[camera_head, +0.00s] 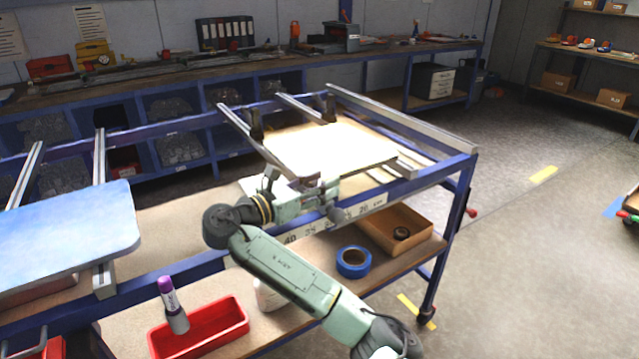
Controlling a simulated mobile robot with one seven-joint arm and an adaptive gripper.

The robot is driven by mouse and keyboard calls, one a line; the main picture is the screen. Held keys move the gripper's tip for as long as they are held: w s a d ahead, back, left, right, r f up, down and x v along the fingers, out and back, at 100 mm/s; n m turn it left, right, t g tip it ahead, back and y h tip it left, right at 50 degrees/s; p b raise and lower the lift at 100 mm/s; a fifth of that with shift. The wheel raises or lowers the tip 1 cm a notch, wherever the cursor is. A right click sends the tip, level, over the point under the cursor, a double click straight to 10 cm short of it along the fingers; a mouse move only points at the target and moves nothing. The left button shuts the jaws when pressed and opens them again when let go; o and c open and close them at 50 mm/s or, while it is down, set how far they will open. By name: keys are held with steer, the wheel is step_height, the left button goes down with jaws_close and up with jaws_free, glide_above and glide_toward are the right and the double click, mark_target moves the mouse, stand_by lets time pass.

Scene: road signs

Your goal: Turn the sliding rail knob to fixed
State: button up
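A workbench with a blue frame holds metal sliding rails; one rail (250,135) runs diagonally towards my gripper. A number scale (363,209) is on the bench's front beam. My gripper (322,190) is at the front end of that rail, just above the scale, by the near edge of a bright board (335,145). A small dark knob-like part (338,213) shows just below my gripper; I cannot tell whether it is the rail knob or how it is turned. My wrist and gripper hide the rail's front end. The fingers are too small and overlapped to read.
A blue sign panel (65,236) lies on rails at left. On the lower shelf are a red tray (225,328), a purple-capped bottle (172,305), blue tape (353,261) and a wooden box (420,222). Open floor (540,225) lies to the right.

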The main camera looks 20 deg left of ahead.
mark_target(313, 186)
steer(key=shift+o, duration=0.3)
steer(key=v, duration=0.7)
steer(key=shift+s+a, duration=0.1)
steer(key=shift+s, duration=0.15)
